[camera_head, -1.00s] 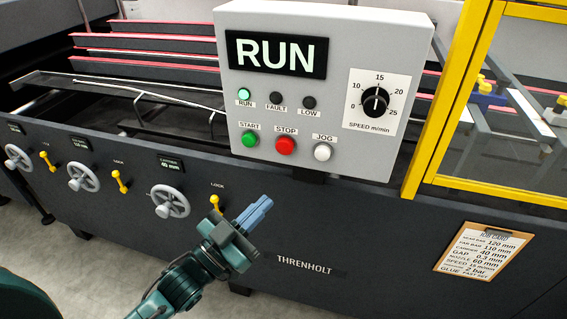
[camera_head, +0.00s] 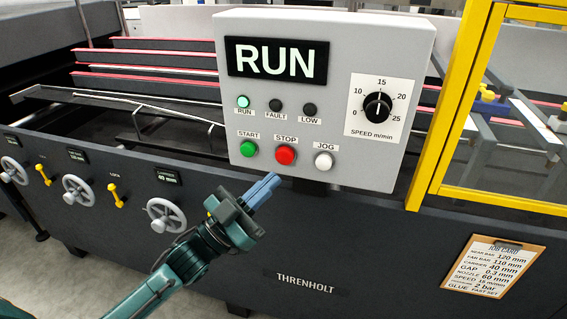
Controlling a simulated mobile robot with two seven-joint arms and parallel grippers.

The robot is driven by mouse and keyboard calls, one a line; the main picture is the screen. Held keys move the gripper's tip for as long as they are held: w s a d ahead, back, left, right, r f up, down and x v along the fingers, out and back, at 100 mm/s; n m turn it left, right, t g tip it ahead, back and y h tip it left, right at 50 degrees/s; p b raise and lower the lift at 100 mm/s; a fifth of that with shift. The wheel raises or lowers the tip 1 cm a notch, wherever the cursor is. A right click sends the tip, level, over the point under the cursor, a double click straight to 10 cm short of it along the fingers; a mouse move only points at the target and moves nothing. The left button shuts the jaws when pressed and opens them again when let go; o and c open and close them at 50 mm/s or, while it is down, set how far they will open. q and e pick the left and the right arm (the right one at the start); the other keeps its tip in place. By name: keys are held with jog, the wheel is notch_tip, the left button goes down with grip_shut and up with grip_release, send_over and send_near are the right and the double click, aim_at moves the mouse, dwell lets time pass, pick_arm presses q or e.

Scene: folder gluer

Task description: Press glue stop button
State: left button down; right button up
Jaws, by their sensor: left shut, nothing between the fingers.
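The grey control box (camera_head: 230,125) shows RUN on its black display (camera_head: 276,59). Its red STOP button (camera_head: 285,155) sits in the lower row between the green START button (camera_head: 249,149) and the white JOG button (camera_head: 323,161). No button is labelled glue stop. My left gripper (camera_head: 273,181) is shut and empty, its blue fingers pointing up and right. The fingertips are just below the STOP button in the picture; whether they are close to the box in depth I cannot tell. My right gripper does not show.
The green RUN lamp (camera_head: 242,102) is lit; the FAULT lamp (camera_head: 275,105) and LOW lamp (camera_head: 309,109) are dark. A speed dial (camera_head: 377,106) is at right. A yellow guard frame (camera_head: 456,110) stands right of the box. Handwheels (camera_head: 166,216) and yellow lock levers (camera_head: 116,195) line the machine's front.

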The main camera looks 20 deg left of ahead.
aim_at(290, 154)
pick_arm(q)
jog(key=shift+w+d+b, duration=0.1)
jog(key=shift+w+b, duration=0.35)
jog(key=shift+w, duration=1.6)
jog(key=shift+w, duration=0.1)
dwell(0.4)
jog(key=shift+w, duration=0.35)
jog(key=shift+w, duration=0.5)
dwell(0.6)
jog(key=shift+s, duration=0.15)
jog(key=shift+s+p, duration=0.3)
jog(key=shift+s, duration=0.5)
